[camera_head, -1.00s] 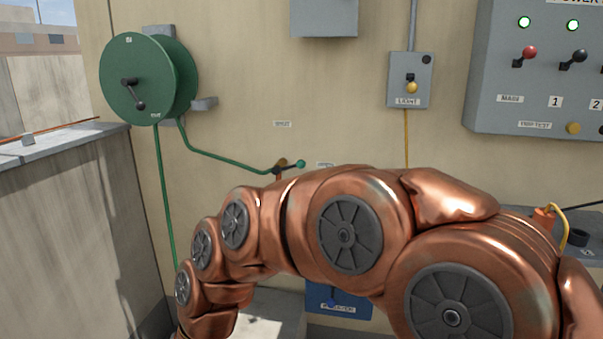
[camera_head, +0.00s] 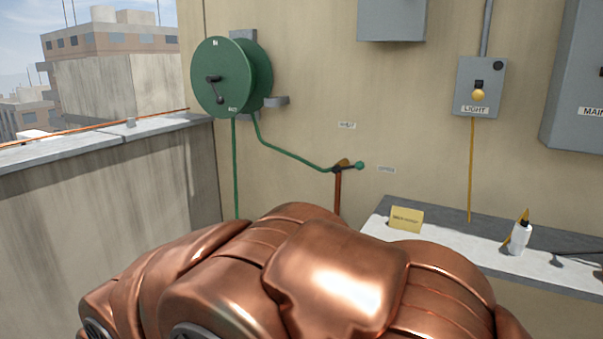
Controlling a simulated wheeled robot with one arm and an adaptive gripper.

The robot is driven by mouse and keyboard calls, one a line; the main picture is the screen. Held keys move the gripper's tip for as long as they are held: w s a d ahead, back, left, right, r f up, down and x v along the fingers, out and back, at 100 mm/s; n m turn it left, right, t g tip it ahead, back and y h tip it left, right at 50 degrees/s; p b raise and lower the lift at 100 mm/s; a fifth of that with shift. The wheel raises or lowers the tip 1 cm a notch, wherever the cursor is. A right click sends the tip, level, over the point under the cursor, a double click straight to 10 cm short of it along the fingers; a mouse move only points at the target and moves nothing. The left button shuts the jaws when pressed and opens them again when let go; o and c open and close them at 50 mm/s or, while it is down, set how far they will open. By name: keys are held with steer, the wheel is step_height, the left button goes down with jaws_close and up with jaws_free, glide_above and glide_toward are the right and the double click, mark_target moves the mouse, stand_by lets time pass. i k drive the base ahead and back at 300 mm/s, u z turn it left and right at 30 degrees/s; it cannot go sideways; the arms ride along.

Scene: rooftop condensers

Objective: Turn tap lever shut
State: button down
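A green hose joins the tap from the left. One small label (camera_head: 346,125) is above the tap and another (camera_head: 387,169) is to the right of the knob; their lettering is too small to read surely. My copper arm fills the lower middle, below the tap and apart from it in the picture. My gripper is out of view.
A green hose reel (camera_head: 222,77) hangs on the wall at upper left. A light switch box (camera_head: 480,88) is at right. Below it, a bench (camera_head: 480,245) holds a yellow card (camera_head: 406,219) and a white bottle (camera_head: 520,235). A parapet (camera_head: 110,140) runs along the left.

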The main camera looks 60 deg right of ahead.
mark_target(359, 165)
steer(key=u, duration=0.75)
steer(key=k, duration=1.05)
steer(key=z, duration=1.85)
